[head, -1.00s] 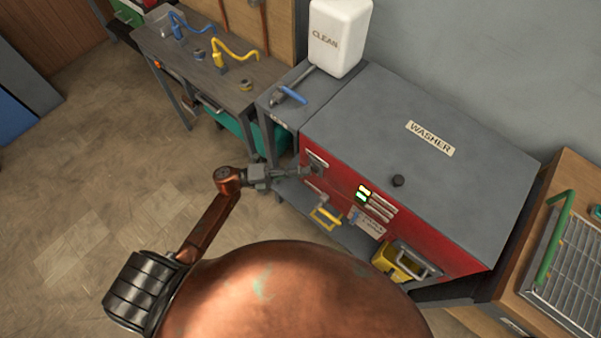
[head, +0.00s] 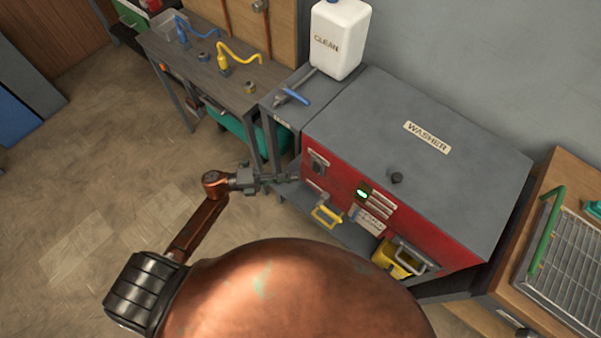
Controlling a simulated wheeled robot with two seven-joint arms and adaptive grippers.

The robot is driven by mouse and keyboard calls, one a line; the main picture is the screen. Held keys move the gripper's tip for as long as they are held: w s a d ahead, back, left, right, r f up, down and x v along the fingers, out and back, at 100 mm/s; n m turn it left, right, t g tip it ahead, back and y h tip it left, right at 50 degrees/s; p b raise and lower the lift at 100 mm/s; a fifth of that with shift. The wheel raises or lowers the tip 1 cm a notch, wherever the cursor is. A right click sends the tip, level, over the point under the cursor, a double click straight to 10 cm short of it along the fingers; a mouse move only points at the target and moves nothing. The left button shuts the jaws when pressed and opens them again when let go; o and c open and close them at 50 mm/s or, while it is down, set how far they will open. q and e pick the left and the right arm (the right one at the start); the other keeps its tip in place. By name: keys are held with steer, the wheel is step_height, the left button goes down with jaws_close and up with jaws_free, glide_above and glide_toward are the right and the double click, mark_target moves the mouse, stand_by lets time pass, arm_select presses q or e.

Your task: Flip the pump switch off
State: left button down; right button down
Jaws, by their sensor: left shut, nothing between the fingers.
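The washer (head: 355,123) is a red cabinet with a grey lid marked WASHER. A small dark fitting on a plate (head: 318,162), at the left end of its red front, looks like the pump switch. Its lettering and lever position are too small to read. A green light (head: 362,195) glows on the front, right of the switch. My left gripper (head: 294,178) is shut and empty, just left of and below the switch, apparently apart from it. My right gripper is not in view.
A yellow handle (head: 327,216) and a yellow container (head: 391,259) sit low at the washer's front. A white CLEAN jug (head: 340,38) and blue-handled pliers (head: 293,97) are on the grey side stand. The floor on the left is clear.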

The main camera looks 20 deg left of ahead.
arm_select(q)
steer(key=v, duration=0.7)
steer(key=shift+a+r, duration=0.4)
